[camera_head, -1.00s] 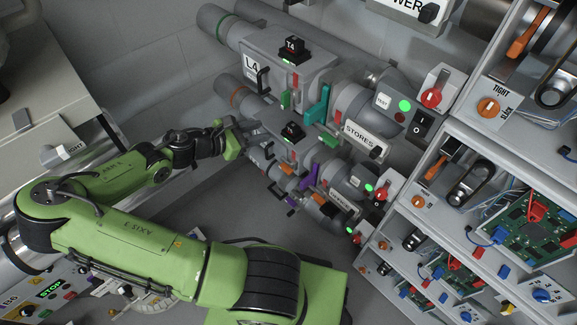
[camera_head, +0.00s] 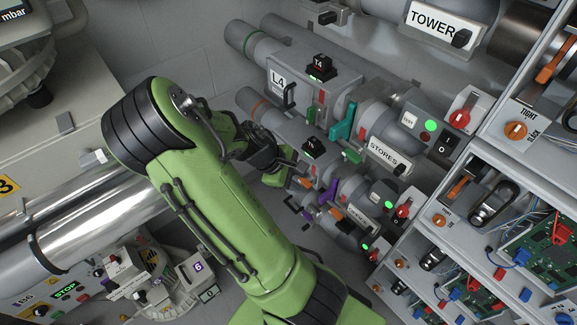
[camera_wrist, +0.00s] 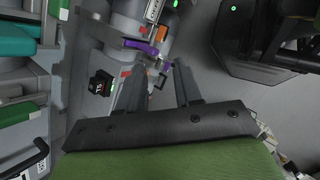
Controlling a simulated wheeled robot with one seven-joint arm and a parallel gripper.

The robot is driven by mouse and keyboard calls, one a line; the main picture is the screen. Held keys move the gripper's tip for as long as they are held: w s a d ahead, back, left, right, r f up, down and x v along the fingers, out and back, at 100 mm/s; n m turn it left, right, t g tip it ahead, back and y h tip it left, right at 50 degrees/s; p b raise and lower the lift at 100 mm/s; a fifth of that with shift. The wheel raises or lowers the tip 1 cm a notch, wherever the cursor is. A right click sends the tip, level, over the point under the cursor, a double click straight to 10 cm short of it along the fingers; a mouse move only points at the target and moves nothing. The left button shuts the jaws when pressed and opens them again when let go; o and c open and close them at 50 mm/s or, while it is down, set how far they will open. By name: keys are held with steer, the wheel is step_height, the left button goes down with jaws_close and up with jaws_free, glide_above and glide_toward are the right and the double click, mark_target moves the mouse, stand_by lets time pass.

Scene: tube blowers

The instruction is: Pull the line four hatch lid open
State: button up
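The line four hatch is the grey box labelled L4 (camera_head: 279,80) at the upper middle of the head view. Its lid looks shut, and a black bar handle (camera_head: 290,96) stands on its front face. A black handle also shows at the lower left edge of the wrist view (camera_wrist: 28,160). My gripper (camera_head: 284,165) is below the L4 box, beside the lower pipe line and apart from the handle. In the wrist view my gripper's two dark fingers (camera_wrist: 158,88) stand apart with nothing held between them. The fingertips are largely hidden in the head view.
A black T4 block (camera_head: 319,66) sits on top of the L4 box, with a teal lever (camera_head: 343,123) to its right. Lower lines carry a purple lever (camera_head: 328,192) and orange parts close to my gripper. A shelf rack (camera_head: 470,160) stands at the right.

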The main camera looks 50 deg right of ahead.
steer(key=w+a+r+m+t+y, duration=0.1)
steer(key=w+a+r+t+y, duration=0.2)
steer(key=a, duration=0.4)
steer(key=w+a+r+m+t+y, duration=0.1)
steer(key=a+r+t, duration=0.1)
steer(key=a+r, duration=0.35)
steer(key=s+a+r+m+t+y+p, duration=0.1)
steer(key=s+a+r+t, duration=0.3)
steer(key=a+r, duration=0.7)
steer(key=shift+s+a+r+t, duration=0.15)
steer(key=shift+s+a+t, duration=0.25)
steer(key=shift+s+a, duration=0.6)
steer(key=shift+o, duration=0.6)
steer(key=shift+s+r, duration=0.15)
steer(key=shift+s, duration=0.35)
steer(key=shift+w, duration=0.1)
